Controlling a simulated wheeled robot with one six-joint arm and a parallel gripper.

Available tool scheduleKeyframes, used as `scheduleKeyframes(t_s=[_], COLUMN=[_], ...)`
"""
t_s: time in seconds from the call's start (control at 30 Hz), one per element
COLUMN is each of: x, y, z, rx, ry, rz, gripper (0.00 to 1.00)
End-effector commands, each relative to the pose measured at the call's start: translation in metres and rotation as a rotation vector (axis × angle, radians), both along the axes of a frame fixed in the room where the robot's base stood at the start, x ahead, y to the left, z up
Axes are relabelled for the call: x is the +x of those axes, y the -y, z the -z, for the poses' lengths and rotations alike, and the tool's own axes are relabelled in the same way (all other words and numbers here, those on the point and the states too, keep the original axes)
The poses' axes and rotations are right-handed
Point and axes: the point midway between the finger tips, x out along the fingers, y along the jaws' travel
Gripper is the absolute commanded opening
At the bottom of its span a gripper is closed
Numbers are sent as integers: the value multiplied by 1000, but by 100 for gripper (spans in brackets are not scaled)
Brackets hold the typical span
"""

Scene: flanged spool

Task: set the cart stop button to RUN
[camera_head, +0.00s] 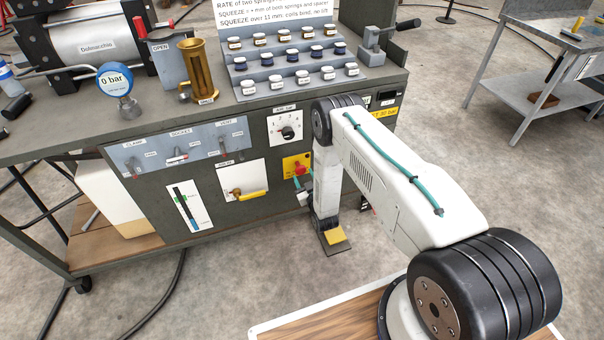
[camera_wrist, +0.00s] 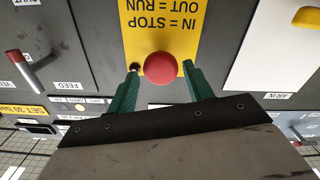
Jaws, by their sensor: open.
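The cart stop button (camera_head: 299,169) is a red mushroom head on a yellow plate (camera_head: 290,161) on the cart's front panel. In the wrist view the red button (camera_wrist: 161,65) sits in front of the yellow plate (camera_wrist: 190,22), whose upside-down text reads "IN = STOP, OUT = RUN". My gripper (camera_wrist: 160,78) has its two green fingers apart, one on each side of the button, with visible gaps. Whether the button is pushed in or out I cannot tell. In the head view my arm partly hides the gripper.
A brass-handled valve with a yellow lever (camera_head: 250,195) is on the panel left of the button. A knob dial (camera_head: 287,131) is above it. Toggle levers (camera_head: 178,154) sit farther left.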

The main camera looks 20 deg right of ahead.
Motion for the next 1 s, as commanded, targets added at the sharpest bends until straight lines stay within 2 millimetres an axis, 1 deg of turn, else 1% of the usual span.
scheduleKeyframes(t_s=[0.03, 0.1, 0.2, 0.3, 0.43, 0.87, 0.97, 1.0], x=[-10, -22, -35, -42, -46, -45, -46, -46], y=[0, 0, 0, 0, 0, 0, 0, 0], z=[1, 1, 1, 0, 0, 0, 11, 19], rx=[0, 0, 0, 0, 0, 3, 12, 17], ry=[-4, -3, -3, -1, -1, -2, -51, -93], rz=[0, 0, 0, 0, 0, 0, 0, 0], gripper=[51, 51, 51, 51, 51, 51, 51, 51])
